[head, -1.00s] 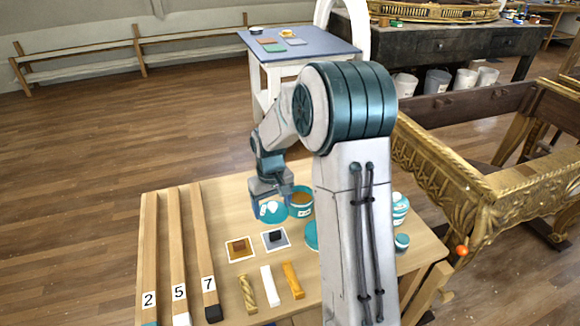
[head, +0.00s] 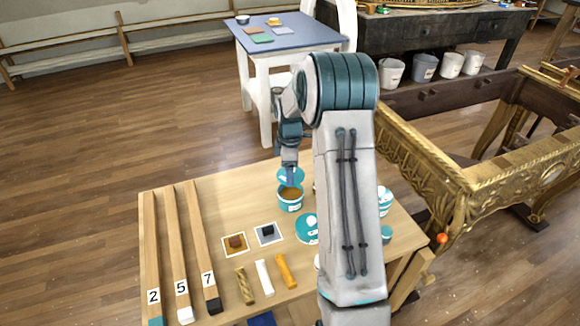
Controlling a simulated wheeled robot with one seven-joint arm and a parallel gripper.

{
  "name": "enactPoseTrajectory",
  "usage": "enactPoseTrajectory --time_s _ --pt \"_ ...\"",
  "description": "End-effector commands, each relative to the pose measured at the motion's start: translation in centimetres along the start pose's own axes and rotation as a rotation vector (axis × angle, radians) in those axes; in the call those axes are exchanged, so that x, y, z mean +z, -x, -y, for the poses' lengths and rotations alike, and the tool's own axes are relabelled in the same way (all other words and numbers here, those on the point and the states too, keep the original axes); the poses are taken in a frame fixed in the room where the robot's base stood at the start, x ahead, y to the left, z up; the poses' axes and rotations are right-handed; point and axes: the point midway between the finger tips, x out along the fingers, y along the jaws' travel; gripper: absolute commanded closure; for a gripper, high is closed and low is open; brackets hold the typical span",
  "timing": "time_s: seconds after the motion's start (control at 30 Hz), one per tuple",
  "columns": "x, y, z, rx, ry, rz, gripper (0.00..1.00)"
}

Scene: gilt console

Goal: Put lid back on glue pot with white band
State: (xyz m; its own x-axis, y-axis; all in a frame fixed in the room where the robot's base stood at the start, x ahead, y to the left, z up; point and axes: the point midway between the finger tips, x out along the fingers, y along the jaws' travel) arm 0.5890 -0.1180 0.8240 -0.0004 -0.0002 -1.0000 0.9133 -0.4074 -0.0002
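An open teal glue pot (head: 291,204) with brown glue inside and a white patch on its side stands on the wooden table. My gripper (head: 291,176) is just above and behind the pot's opening in the picture. A teal lid (head: 283,174) is at its fingers and appears held, raised off the table. The fingers are small and partly merge with the lid, so the grip itself shows poorly. Whether the lid touches the pot's rim cannot be told. Another teal lid or pot (head: 307,229) sits nearer, partly hidden by my arm.
More teal and white pots (head: 385,202) stand right of my arm. Sample squares (head: 235,244), short sticks (head: 264,278) and long numbered bars (head: 177,250) lie on the table (head: 228,195). A gilt console frame (head: 430,170) is close on the right. A blue-topped table (head: 285,32) stands behind.

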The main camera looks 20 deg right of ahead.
Motion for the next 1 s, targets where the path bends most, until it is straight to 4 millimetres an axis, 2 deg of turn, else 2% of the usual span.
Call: enactPoseTrajectory --time_s 0.6,1.0 --pt "0.0 -5.5 0.0 0.0 -0.002 0.0 0.47" --pt "0.0 -6.0 0.0 0.0 -0.002 0.0 0.47"
